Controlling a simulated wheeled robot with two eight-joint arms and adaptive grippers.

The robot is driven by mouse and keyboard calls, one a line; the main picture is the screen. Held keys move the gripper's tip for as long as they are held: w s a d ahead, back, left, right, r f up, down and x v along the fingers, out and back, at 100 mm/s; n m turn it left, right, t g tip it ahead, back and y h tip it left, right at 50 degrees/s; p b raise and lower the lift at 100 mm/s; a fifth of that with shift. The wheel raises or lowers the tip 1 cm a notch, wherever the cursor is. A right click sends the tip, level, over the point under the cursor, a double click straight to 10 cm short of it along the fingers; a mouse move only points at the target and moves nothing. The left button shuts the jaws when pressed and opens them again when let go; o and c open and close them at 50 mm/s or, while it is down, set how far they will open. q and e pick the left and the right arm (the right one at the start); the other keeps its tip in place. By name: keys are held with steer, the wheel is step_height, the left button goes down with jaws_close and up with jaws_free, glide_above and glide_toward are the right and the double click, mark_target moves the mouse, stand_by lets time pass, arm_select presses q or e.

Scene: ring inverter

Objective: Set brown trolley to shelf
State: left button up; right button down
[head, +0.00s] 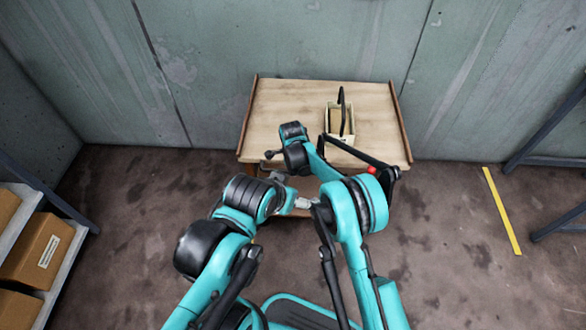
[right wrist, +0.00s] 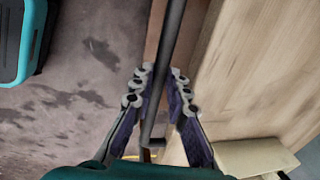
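The brown trolley appears to be the low wooden-topped stand (head: 290,105) with brown side rails, near the back wall in the head view. Its pale top (right wrist: 250,75) fills the right of the right wrist view. My right gripper (right wrist: 160,78) is beside its brown edge. Its two fingers stand on either side of a dark bar (right wrist: 170,40), with narrow gaps showing. In the head view my arms hide most of the right gripper. My left gripper (head: 303,203) seems to be the small metal part between the arms; its fingers are not clear.
A beige box (head: 341,125) with a black upright handle stands on the trolley top. Shelving with cardboard boxes (head: 38,247) is at the left edge, dark metal frames (head: 548,128) at the right. A yellow floor stripe (head: 502,210) lies right of the trolley, with clear floor around it.

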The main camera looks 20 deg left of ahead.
steer(key=c, duration=1.5)
jaws_free()
steer(key=shift+s+a, duration=0.15)
steer(key=shift+a, duration=0.2)
steer(key=shift+d, duration=0.1)
steer(key=r, duration=0.4)
steer(key=s+r, duration=0.1)
steer(key=r, duration=0.3)
steer(key=s+r, duration=0.1)
steer(key=r, duration=0.2)
steer(key=shift+s+d+r, duration=0.1)
steer(key=shift+d+r, duration=0.25)
steer(key=shift+r, duration=0.05)
